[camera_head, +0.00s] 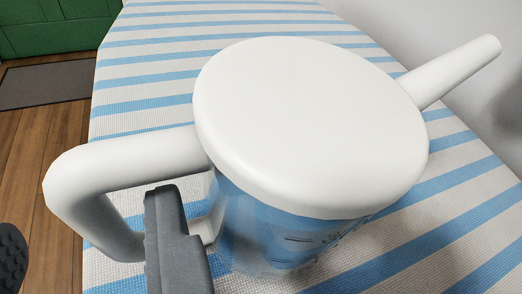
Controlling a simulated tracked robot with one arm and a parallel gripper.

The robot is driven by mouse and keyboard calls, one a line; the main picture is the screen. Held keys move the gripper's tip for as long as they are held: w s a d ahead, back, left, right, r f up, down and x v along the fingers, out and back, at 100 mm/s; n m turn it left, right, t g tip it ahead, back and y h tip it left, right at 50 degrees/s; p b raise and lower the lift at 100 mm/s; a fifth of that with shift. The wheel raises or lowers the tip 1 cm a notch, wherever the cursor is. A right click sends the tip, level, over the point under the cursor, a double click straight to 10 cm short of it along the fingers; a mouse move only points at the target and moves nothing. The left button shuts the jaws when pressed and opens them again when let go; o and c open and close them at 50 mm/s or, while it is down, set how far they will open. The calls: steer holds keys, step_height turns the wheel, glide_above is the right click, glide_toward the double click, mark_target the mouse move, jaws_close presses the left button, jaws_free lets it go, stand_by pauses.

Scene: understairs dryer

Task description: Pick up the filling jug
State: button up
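The filling jug (312,120) fills the middle of the view, upright on a blue-and-white striped cloth. It has a round white lid, a see-through blue body with dark marks, a white spout to the upper right and a white looped handle (130,163) to the left. My gripper (88,222) is open. Its right grey finger is in front of the handle opening, close to the jug body; its left dark finger pad shows at the left edge. The outer part of the handle appears between them. I cannot tell whether either finger touches it.
The striped cloth (135,62) covers a raised surface, with its left edge above a wooden floor (45,130). A grey wall (440,25) runs along the right. A grey mat (45,84) and a green panel (55,32) are at the far left.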

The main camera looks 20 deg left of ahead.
mark_target(90, 234)
steer(key=shift+x, duration=1.65)
steer(key=shift+d+f, duration=0.1)
steer(key=shift+f, duration=0.1)
jaws_close()
steer(key=shift+r, duration=0.1)
